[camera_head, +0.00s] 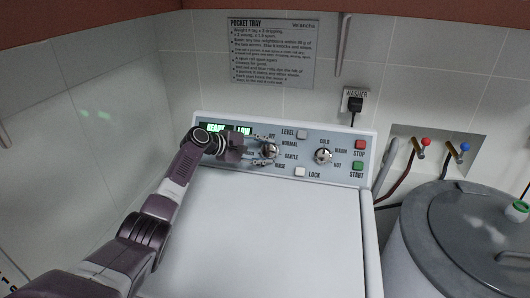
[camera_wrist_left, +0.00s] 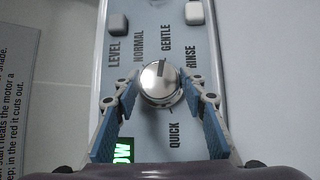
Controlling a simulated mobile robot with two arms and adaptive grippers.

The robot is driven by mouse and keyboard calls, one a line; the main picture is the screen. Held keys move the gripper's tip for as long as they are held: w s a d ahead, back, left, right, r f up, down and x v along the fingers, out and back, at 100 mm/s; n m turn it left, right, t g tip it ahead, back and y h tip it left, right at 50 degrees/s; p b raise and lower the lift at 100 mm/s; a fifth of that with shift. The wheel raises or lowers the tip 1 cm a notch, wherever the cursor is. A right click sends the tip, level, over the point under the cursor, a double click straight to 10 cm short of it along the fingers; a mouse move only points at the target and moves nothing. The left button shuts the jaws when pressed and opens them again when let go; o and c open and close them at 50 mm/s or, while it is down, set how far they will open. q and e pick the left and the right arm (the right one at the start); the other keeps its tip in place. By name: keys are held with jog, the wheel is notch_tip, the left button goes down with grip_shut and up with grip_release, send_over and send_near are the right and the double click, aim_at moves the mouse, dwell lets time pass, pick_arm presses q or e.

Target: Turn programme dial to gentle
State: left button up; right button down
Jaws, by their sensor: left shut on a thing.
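The programme dial (camera_head: 269,151) is a round silver knob on the washer's light-blue control panel. In the left wrist view the dial (camera_wrist_left: 161,82) shows a dark pointer line on its face, aimed up at or close to the GENTLE label (camera_wrist_left: 166,45). NORMAL lies to its left, RINSE to its right, and QUICK below. My left gripper (camera_wrist_left: 162,92) is shut on the dial, with one blue-padded finger on each side. In the head view my left gripper (camera_head: 261,150) reaches the dial from the left and hides the labels there. My right gripper is not in view.
A second dial (camera_head: 323,156) marked COLD, WARM and HOT sits to the right. Beyond it are a red STOP button (camera_head: 359,145) and green START button (camera_head: 357,166). Grey LEVEL (camera_head: 302,134) and LOCK (camera_head: 299,171) buttons are near the programme dial. The white lid (camera_head: 290,230) is clear.

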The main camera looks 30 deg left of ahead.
pick_arm(q)
jog(key=shift+d+f, duration=0.1)
jog(key=shift+f, duration=0.05)
jog(key=o, duration=1.2)
jog(key=shift+c, duration=0.2)
jog(key=v, duration=1.2)
